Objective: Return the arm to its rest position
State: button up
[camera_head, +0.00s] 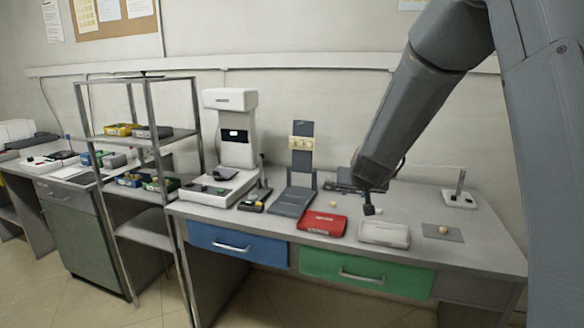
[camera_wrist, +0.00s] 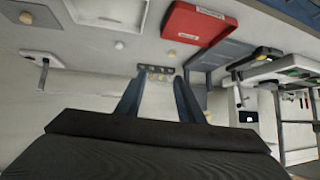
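My arm reaches down from the upper right in the head view, with my gripper (camera_head: 371,208) over the workbench (camera_head: 480,247), near the white tray. In the wrist view my gripper (camera_wrist: 159,84) has its two dark fingers apart, and I see nothing held between them. Whether the gripper touches anything below cannot be told from the head view.
A red tray (camera_head: 318,223) and a white tray (camera_head: 384,233) lie near the bench's front edge. A pale round piece (camera_head: 443,230) sits on a grey mat. A white machine (camera_head: 237,135), grey stand (camera_head: 293,200) and metal shelf rack (camera_head: 150,143) stand farther left.

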jog(key=s+f+g, duration=0.3)
jog(key=s, duration=0.9)
jog(key=s+f+n+g+b, duration=0.1)
jog(key=s+f+g, duration=0.2)
jog(key=s, duration=1)
jog(key=s+f+n+g, duration=0.1)
jog(key=s+f+g, duration=0.3)
jog(key=s, duration=0.9)
jog(key=shift+s+d+f+y, duration=0.15)
jog(key=shift+s+d+y, duration=0.1)
jog(key=shift+d+y, duration=0.15)
